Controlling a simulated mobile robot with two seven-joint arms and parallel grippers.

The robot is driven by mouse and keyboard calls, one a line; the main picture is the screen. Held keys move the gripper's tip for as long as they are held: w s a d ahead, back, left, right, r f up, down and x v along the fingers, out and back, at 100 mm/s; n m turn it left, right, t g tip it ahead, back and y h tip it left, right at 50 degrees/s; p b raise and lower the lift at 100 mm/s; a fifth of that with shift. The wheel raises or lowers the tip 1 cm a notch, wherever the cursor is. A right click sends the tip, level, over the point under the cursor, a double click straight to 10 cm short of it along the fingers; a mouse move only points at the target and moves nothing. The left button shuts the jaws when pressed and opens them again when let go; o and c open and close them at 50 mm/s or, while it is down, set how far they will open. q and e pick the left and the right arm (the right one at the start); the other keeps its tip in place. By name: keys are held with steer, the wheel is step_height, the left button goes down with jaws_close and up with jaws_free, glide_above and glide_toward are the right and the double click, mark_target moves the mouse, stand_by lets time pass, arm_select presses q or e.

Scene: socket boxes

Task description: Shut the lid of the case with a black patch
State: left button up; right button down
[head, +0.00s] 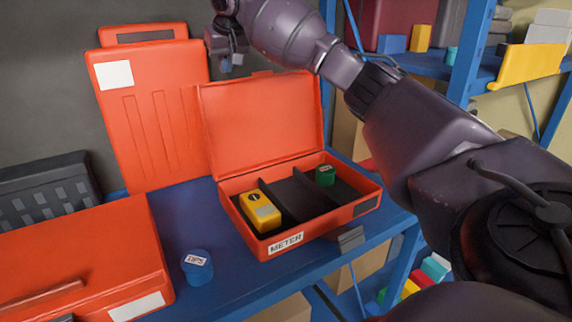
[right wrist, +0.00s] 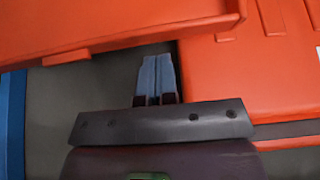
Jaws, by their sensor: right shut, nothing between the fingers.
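The METER case (head: 290,244) is orange with a black patch (head: 362,208) at the right of its front. It sits on the blue shelf with its lid (head: 262,125) standing open, leaning back. Inside are a yellow meter (head: 260,211), a green piece (head: 325,175) and dark dividers. My right gripper (head: 225,65) is shut and empty, above and behind the lid's top left edge. In the right wrist view, its closed fingertips (right wrist: 158,75) lie between two orange panels, seemingly the lid (right wrist: 110,22) and another case (right wrist: 250,70). My left gripper is out of view.
A tall orange case (head: 150,120) with a white patch stands upright behind left. Another orange case (head: 75,262) lies closed at front left. A blue TIPS tub (head: 197,268) stands between it and the METER case. Blue rack posts (head: 470,50) are at right.

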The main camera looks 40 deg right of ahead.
steer(key=shift+f, duration=0.7)
steer(key=shift+s, duration=0.1)
steer(key=s+a+f+b, duration=0.1)
steer(key=s+b, duration=0.3)
steer(key=s, duration=0.6)
steer(key=shift+s+a+f, duration=0.15)
steer(key=shift+a+f, duration=0.15)
steer(key=shift+a, duration=0.6)
stand_by(0.6)
steer(key=r+p, duration=0.5)
steer(key=shift+w+d+r, duration=0.15)
steer(key=shift+w+d, duration=0.05)
steer(key=shift+w, duration=0.2)
